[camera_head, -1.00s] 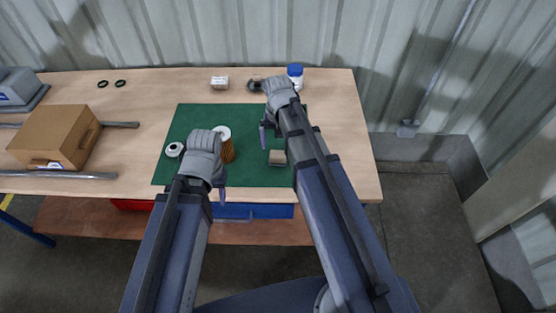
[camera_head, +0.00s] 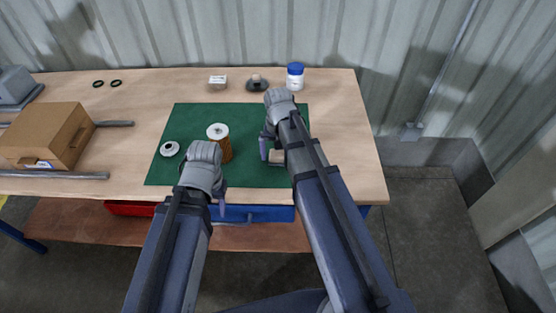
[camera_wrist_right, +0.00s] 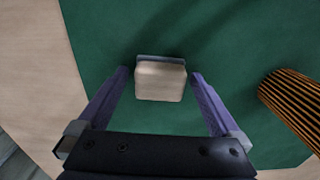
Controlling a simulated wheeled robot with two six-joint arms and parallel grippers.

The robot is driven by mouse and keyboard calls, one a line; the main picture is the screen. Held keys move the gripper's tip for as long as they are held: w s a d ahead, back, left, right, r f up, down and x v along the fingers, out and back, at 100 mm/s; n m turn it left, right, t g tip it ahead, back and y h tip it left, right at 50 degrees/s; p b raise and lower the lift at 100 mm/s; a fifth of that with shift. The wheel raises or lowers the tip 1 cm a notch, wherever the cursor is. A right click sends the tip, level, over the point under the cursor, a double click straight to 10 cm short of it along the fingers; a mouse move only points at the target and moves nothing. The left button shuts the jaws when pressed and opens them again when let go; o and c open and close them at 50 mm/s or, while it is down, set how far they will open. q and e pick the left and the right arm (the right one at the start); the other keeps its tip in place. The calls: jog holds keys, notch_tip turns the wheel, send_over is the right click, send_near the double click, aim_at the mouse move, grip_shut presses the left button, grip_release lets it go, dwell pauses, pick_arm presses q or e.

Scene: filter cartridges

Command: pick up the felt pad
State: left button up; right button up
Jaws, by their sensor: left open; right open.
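The felt pad (camera_head: 277,157) looks like a small pale beige block with a grey edge, lying on the right part of the green mat (camera_head: 245,120). In the right wrist view the felt pad (camera_wrist_right: 160,82) sits between the open fingertips, with a gap on each side. My right gripper (camera_head: 267,150) is open and above the pad, partly covering it in the head view; it also shows in the right wrist view (camera_wrist_right: 160,74). My left gripper (camera_head: 220,203) is open at the mat's front edge, and nothing shows in it.
A brown pleated cartridge (camera_head: 226,150) with a white cap stands between the grippers; it also shows in the right wrist view (camera_wrist_right: 292,105). A white ring part (camera_head: 169,149) lies left of it. A blue-lidded jar (camera_head: 295,76), a dark holder (camera_head: 257,85) and a white box (camera_head: 217,82) stand behind the mat.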

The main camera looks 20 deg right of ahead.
aim_at(278, 153)
jog(key=shift+c, duration=0.2)
jog(key=c, duration=1.3)
jog(key=shift+o, duration=0.2)
jog(key=shift+r, duration=0.15)
notch_tip(278, 153, up, 10)
jog(key=p, duration=1)
jog(key=o, duration=0.8)
jog(key=shift+c, duration=0.2)
jog(key=c, duration=0.6)
